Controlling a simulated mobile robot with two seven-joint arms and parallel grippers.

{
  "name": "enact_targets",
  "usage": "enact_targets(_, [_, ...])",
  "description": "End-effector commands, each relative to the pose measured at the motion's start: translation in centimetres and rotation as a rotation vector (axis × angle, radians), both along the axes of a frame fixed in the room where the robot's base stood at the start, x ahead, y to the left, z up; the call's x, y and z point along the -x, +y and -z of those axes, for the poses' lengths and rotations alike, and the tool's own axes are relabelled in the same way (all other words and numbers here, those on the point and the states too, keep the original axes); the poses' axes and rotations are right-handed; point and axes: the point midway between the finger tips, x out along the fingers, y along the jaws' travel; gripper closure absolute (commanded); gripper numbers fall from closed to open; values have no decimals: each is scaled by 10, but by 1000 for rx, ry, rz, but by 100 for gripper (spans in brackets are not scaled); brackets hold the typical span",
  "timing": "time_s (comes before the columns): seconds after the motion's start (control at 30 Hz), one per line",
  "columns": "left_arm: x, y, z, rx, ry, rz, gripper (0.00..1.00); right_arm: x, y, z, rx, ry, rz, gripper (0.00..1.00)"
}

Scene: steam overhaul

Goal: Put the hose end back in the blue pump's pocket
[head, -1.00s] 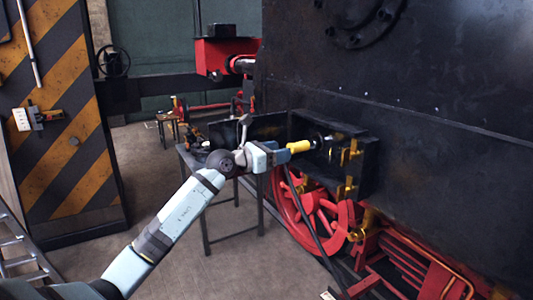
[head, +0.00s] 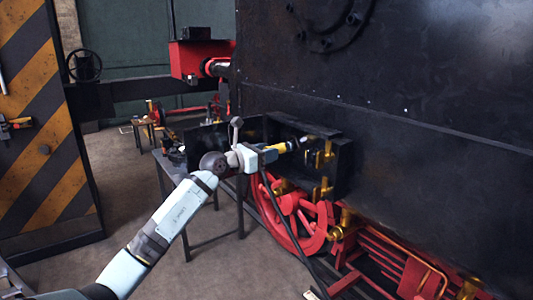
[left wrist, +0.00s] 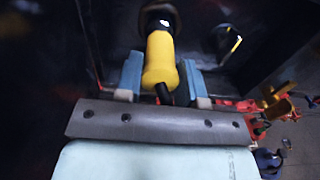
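My left gripper (head: 272,151) is shut on the yellow hose end (left wrist: 160,60). Its two blue fingers stand on either side of the yellow body in the left wrist view, and a dark, round front part lies beyond it. In the head view the yellow part (head: 285,148) points right, into an open black box on the engine's side. A black hose (head: 275,215) hangs below the gripper. A small blue thing (left wrist: 268,158) shows at the lower right of the left wrist view; I cannot tell whether it is the blue pump. No pocket can be made out. My right gripper is out of view.
The black box (head: 343,170) has brass fittings (head: 322,160) close to the held end. A red wheel (head: 300,222) and red frame parts lie below. A dark-legged table (head: 190,250) stands behind my arm. A striped panel (head: 45,150) stands left; the floor between is open.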

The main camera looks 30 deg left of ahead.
Motion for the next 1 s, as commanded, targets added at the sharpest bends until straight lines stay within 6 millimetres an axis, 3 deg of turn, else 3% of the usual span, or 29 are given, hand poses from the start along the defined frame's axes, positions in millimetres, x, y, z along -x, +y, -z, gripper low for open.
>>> enact_targets(0.37, [2,1,0,0,0,0,93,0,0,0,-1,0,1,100])
enact_targets(1.0, [42,17,0,0,0,0,93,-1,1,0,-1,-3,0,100])
